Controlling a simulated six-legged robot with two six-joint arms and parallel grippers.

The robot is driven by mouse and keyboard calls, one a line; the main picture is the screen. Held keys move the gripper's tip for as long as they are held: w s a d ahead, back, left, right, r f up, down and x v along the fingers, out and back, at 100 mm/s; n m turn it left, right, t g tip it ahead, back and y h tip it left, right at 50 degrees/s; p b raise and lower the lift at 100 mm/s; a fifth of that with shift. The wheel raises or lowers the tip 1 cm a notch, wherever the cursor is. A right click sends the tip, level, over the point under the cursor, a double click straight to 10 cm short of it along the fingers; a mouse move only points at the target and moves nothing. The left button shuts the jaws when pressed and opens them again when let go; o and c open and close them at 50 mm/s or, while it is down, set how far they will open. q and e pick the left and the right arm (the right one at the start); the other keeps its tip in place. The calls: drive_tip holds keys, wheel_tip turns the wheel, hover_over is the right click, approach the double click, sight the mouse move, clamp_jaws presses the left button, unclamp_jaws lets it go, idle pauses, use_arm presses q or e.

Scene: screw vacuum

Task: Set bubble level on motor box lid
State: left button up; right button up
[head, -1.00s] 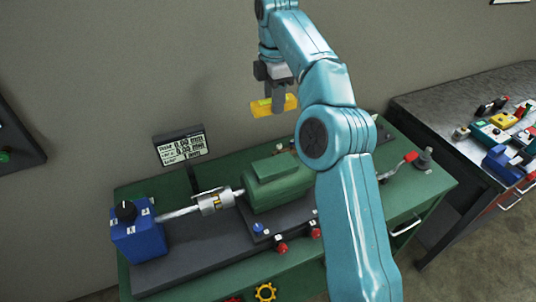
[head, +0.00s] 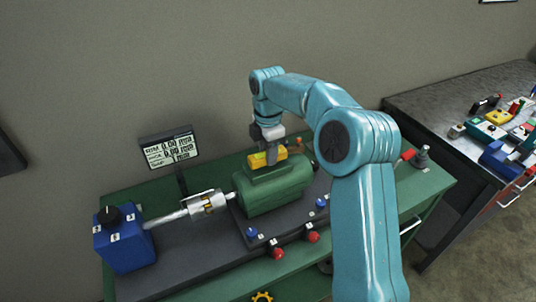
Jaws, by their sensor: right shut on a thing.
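The yellow bubble level (head: 262,159) is in my right gripper (head: 271,151), at the end of the teal arm in the head view. My right gripper is shut on it and points down. The level is at the top of the green motor (head: 278,193), over its box lid (head: 266,172). It looks very close to the lid; I cannot tell whether it touches. The gripper hides part of the level and of the lid. My left gripper is not in view.
A blue box with a black knob (head: 123,240) and a silver shaft coupling (head: 208,203) stand left of the motor. A display (head: 169,149) rises behind. Red knobs (head: 277,252) line the front of the dark base. A grey side table (head: 440,105) with several parts is at the right.

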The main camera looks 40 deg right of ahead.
drive_tip(key=shift+w+d+f, duration=0.15)
drive_tip(key=shift+f, duration=0.55)
drive_tip(key=shift+s, duration=0.2)
drive_tip(key=o, duration=1.1)
drive_tip(key=shift+w+f, duration=0.15)
drive_tip(key=shift+r, duration=0.3)
wheel_tip(320, 180, up, 12)
drive_tip(key=p, duration=0.1)
